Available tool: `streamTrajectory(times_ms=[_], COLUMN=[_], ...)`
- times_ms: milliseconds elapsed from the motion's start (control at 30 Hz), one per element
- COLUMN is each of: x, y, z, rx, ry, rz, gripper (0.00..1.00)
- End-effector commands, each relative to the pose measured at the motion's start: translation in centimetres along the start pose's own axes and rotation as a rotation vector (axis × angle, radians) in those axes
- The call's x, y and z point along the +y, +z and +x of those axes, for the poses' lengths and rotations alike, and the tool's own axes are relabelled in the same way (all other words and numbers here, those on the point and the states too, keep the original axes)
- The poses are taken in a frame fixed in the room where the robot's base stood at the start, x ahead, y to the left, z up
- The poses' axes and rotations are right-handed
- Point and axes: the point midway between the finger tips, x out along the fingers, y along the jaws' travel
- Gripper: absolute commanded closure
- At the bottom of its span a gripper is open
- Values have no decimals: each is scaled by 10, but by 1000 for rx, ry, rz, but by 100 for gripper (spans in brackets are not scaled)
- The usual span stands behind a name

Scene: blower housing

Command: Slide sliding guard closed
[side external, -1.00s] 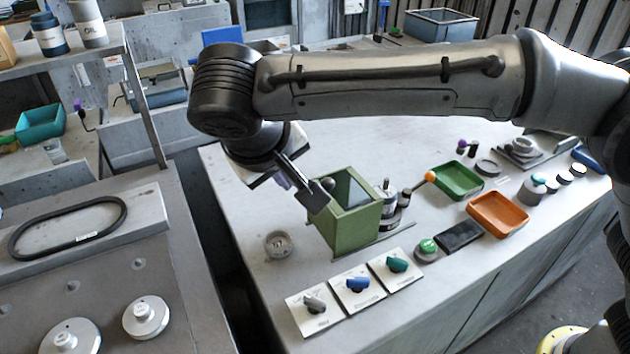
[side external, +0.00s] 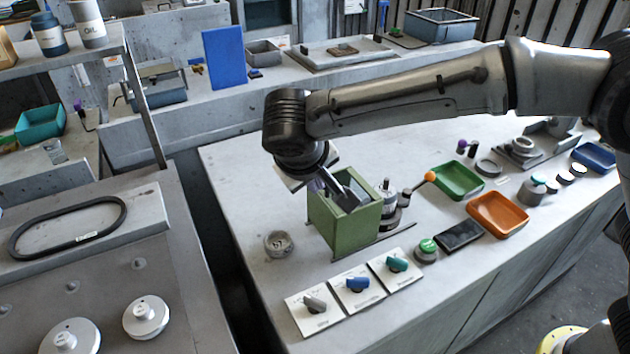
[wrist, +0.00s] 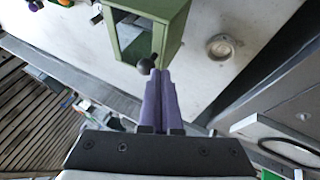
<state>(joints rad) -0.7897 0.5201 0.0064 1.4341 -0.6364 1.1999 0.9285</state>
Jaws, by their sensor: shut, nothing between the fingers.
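The green box-shaped housing (side external: 345,232) stands upright on the bench, its framed top facing up. A round black knob (wrist: 145,66) sits at the near edge of this frame. My gripper (wrist: 160,72) is shut and empty, its purple fingertips right beside the knob; contact cannot be told. In the side view my gripper (side external: 317,186) is at the left top edge of the housing. The hand hides the knob there and much of the top, so the guard's position is unclear.
A small round metal cup (side external: 279,244) stands left of the housing. Three switch plates (side external: 352,287) lie in front. A metal fitting (side external: 389,210) and an orange-ended lever (side external: 430,177) stand right, before a green tray (side external: 458,180) and an orange tray (side external: 498,214).

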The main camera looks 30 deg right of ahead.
Motion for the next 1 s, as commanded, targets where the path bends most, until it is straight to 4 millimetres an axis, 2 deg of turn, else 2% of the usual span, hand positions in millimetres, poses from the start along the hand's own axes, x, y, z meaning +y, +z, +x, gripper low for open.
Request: streamTrajectory(times_ms=[200, 500, 633, 733, 1000], x=[10, 71, 91, 98, 102], y=[1, 14, 18, 19, 20], z=[4, 27, 35, 38, 40], rx=[-1, -2, -2, -1, -5], ry=[1, 3, 2, 1, 8], rz=[2, 4, 2, 1, 0], gripper=[100, 100, 100, 100, 100])
